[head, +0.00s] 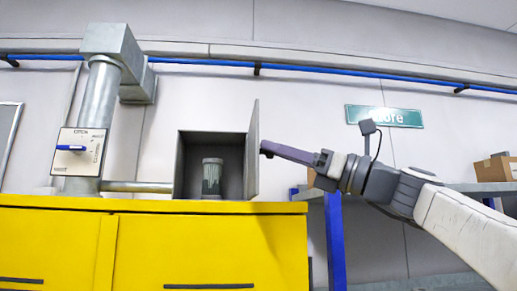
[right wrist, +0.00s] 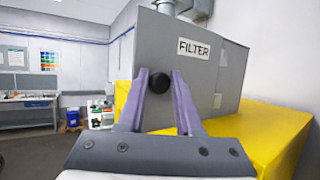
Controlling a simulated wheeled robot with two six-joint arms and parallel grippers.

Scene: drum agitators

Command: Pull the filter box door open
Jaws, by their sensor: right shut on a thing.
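The grey filter box (head: 178,165) stands on the yellow cabinet, its front open. Its door (head: 252,150) stands swung outward at the right side of the opening, seen nearly edge-on in the head view. A grey-green cylinder (head: 212,177) is inside the box. In the right wrist view, the door's outer face (right wrist: 220,70) carries a FILTER label (right wrist: 194,49) and a round black knob (right wrist: 159,83). My right gripper (head: 267,148) reaches in from the right and is shut on the knob, with a finger on each side (right wrist: 160,84). My left gripper is out of view.
The yellow cabinet (head: 200,245) lies below the box. A pipe (head: 97,100) and a switch panel (head: 78,152) stand left of it. A shelf with a cardboard box (head: 495,169) is at right. Open room shows left of the door in the wrist view.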

